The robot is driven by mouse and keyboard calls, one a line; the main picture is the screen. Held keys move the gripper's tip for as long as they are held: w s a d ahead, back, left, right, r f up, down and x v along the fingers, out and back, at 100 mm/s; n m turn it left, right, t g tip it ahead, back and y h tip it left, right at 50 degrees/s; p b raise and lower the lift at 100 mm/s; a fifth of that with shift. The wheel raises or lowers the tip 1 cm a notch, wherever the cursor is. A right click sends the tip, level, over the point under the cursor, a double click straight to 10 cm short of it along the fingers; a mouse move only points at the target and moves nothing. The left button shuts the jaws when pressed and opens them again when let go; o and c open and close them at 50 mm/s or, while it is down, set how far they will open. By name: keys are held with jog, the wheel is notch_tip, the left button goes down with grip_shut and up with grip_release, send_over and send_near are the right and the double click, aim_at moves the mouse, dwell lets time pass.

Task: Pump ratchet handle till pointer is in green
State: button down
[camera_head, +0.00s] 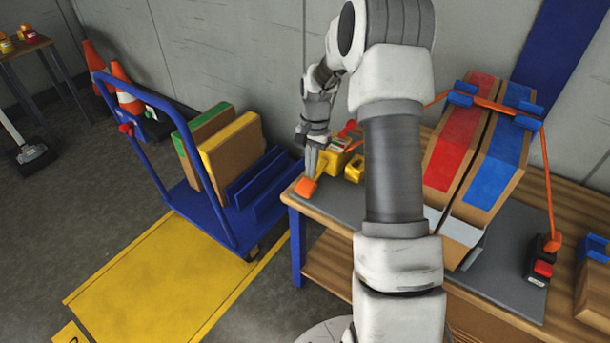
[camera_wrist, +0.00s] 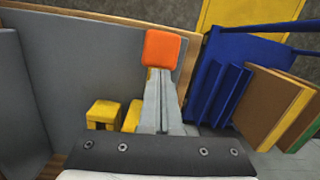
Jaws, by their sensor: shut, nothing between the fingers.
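My gripper (camera_head: 310,172) is shut, with its fingers pointing down at the left end of the workbench. An orange block-shaped grip (camera_head: 306,188), which looks like the ratchet handle's end, is right at the fingertips. In the wrist view the grip (camera_wrist: 161,49) lies just beyond the shut fingertips (camera_wrist: 160,72); I cannot tell whether they touch. A yellow device (camera_head: 334,158) stands beside my gripper, partly hidden by it, with a red part (camera_head: 347,128) above.
Red (camera_head: 460,130) and blue (camera_head: 498,155) sloping panels stand on the bench mat (camera_head: 508,270), crossed by an orange strap (camera_head: 492,104). A black and red buckle (camera_head: 541,262) is at the right. A blue trolley (camera_head: 205,207) with boards stands left of the bench.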

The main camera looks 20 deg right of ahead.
jog(key=shift+d, duration=0.1)
notch_tip(320, 180, up, 17)
jog(key=w+d+p, duration=0.1)
jog(key=p, duration=0.4)
jog(key=shift+r+p, duration=0.15)
jog(key=shift+p, duration=0.2)
dwell(0.3)
jog(key=s+a+f, duration=0.2)
jog(key=a+f, duration=0.1)
jog(key=f, duration=0.4)
jog(key=shift+s+f+b, duration=0.25)
jog(key=shift+f+b, duration=0.05)
jog(key=shift+f, duration=0.1)
jog(key=b, duration=0.6)
send_over(306, 185)
notch_tip(306, 185, down, 7)
